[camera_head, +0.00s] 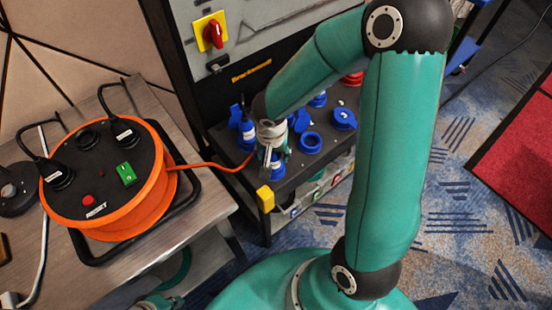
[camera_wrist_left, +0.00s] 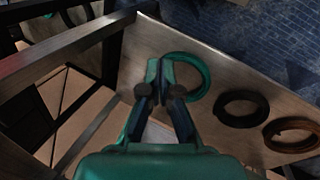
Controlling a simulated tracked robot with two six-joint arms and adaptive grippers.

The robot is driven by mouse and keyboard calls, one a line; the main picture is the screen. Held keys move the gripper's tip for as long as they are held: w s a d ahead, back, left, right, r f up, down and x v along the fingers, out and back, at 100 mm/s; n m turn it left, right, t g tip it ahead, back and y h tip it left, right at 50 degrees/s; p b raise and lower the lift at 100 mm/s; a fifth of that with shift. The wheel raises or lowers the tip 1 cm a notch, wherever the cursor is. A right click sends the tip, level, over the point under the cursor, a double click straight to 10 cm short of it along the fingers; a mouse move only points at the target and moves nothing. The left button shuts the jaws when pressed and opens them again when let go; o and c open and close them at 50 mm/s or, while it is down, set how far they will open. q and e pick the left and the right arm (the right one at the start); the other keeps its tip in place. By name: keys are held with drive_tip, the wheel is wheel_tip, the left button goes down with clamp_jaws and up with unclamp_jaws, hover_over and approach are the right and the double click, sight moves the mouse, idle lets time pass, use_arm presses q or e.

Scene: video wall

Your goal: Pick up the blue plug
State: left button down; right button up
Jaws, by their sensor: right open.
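A blue plug (camera_head: 247,128) with a dark top stands at the left end of the dark shelf top (camera_head: 290,172). My right gripper (camera_head: 270,158) points down just to its right in the head view. It is open, and a blue piece (camera_head: 278,164) shows partly behind and below its fingers. I cannot tell whether the fingers touch it. My left gripper (camera_wrist_left: 159,72) shows in the left wrist view with its fingertips close together.
Blue sockets (camera_head: 310,142) and other blue connectors stand on the shelf right of the gripper. An orange cable reel (camera_head: 110,185) sits on the metal table at left; its orange cable runs to the shelf. Teal (camera_wrist_left: 188,57), black (camera_wrist_left: 242,93) and brown coils (camera_wrist_left: 291,119) lie below my left gripper.

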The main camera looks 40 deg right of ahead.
drive_tip(key=shift+f, duration=0.45)
drive_tip(key=shift+c, duration=0.4)
drive_tip(key=c, duration=1)
drive_tip(key=shift+r, duration=0.1)
